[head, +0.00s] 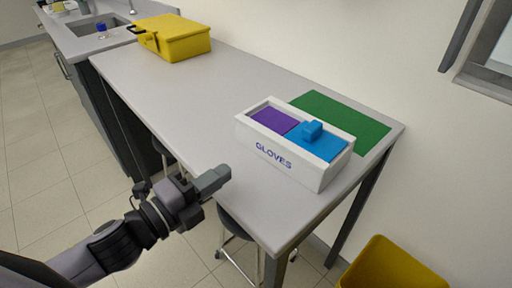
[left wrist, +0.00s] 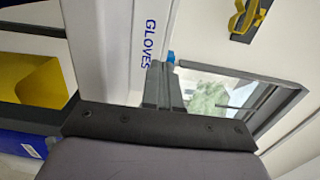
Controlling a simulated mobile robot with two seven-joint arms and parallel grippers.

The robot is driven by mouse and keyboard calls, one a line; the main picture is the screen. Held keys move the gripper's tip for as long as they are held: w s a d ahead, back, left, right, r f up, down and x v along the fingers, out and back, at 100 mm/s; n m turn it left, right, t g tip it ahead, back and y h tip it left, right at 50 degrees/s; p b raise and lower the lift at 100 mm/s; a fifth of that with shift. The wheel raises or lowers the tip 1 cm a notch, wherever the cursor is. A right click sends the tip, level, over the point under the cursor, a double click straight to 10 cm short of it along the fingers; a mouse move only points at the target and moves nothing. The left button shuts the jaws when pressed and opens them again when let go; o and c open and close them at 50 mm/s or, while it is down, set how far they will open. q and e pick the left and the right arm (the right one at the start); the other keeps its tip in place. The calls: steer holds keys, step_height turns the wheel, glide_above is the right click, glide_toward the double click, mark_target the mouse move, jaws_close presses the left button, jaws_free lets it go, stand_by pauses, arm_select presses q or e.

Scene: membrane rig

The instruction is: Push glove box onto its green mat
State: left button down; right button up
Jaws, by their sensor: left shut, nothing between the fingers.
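The glove box (head: 310,172) is white, with GLOVES on its front and purple and blue gloves in two compartments. It stands near the table's front edge. The green mat (head: 358,125) lies just behind it, against the wall side. The box hides the mat's near edge, so I cannot tell whether they overlap. My left gripper (head: 218,178) is shut and empty, in front and to the left of the box, apart from it in the head view. In the left wrist view the shut fingers (left wrist: 163,85) point towards the box front (left wrist: 140,45). My right gripper is not in view.
A yellow case (head: 180,42) stands at the table's far end, before a counter with a sink (head: 98,27). The grey tabletop (head: 190,95) between is clear. A stool (head: 240,232) is under the table. A yellow bin (head: 390,265) stands at the lower right.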

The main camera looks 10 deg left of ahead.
mark_target(267, 144)
arm_select(q)
steer(key=p+x, duration=0.1)
steer(key=x, duration=0.9)
steer(key=shift+p, duration=0.3)
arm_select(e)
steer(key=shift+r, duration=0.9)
